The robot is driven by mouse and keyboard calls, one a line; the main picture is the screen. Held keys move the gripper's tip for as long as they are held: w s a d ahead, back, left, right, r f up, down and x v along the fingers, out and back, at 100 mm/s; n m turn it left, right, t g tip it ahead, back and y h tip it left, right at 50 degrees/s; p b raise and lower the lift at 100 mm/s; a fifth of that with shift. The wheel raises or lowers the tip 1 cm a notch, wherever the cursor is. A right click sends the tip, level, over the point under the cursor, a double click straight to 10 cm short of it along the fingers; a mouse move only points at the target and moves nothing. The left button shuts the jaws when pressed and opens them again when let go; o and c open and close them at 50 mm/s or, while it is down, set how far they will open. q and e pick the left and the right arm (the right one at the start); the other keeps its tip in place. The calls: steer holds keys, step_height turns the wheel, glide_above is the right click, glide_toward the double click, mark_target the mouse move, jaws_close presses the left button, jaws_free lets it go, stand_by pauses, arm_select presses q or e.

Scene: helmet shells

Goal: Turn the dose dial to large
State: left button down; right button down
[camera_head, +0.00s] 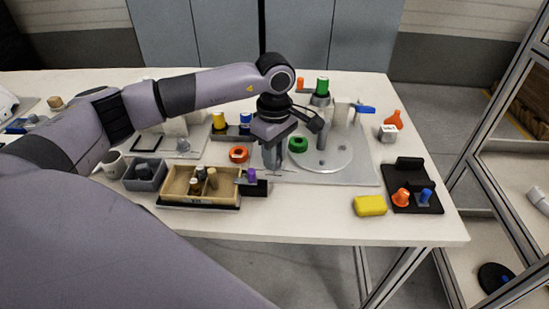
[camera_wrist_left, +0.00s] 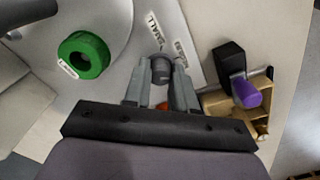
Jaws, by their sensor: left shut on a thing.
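The dose dial (camera_wrist_left: 160,75) is a small grey knob between the fingertips of my left gripper (camera_wrist_left: 161,66) in the left wrist view. The gripper is shut on it from above. A white label reading SMALL (camera_wrist_left: 154,27) lies just beyond the knob. A second label (camera_wrist_left: 181,53) beside the right finger is partly hidden and hard to read. In the head view my left gripper (camera_head: 272,160) points down at the table, and its fingers hide the dial. My right gripper is not in view.
A green ring (camera_head: 298,145) lies close to the right of my left gripper, on a plate with a round disc (camera_head: 335,158). An orange ring (camera_head: 239,154) and a wooden divided box (camera_head: 174,187) are to its left. A purple knob (camera_head: 251,175) is close in front.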

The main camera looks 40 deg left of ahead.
arm_select(q)
steer(key=m+b, duration=0.1)
steer(key=m, duration=0.3)
steer(key=shift+b, duration=0.3)
steer(key=shift+m+b, duration=0.45)
steer(key=shift+m, duration=1.25)
steer(key=shift+r, duration=0.1)
steer(key=c, duration=0.9)
jaws_free()
steer(key=shift+r, duration=3.55)
